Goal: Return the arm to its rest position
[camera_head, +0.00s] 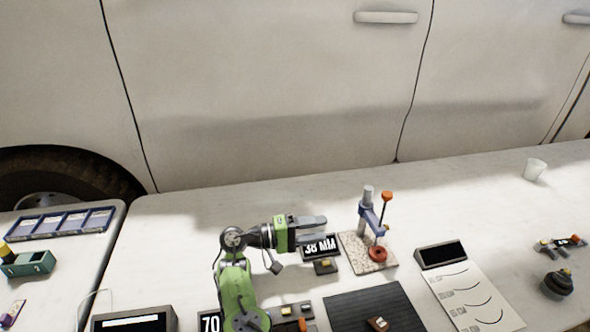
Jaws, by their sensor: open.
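My green arm rises from the bottom of the head view and bends to the right. My gripper (312,229) is at its end, pointing right, above the table near the sign reading "38 MM" (320,247). The gripper is open, and I see nothing held in it. A small dark block with a yellow top (325,266) lies just below it. The gap between the fingers is hard to make out at this angle.
A stand with a red-knobbed lever (352,240) is close right of my gripper. A black mat (345,312), a dark display box (441,255) and a paper sheet (478,299) lie nearer. A blue tray (38,234) is far left, a white cup (535,169) far right. The table behind the arm is clear.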

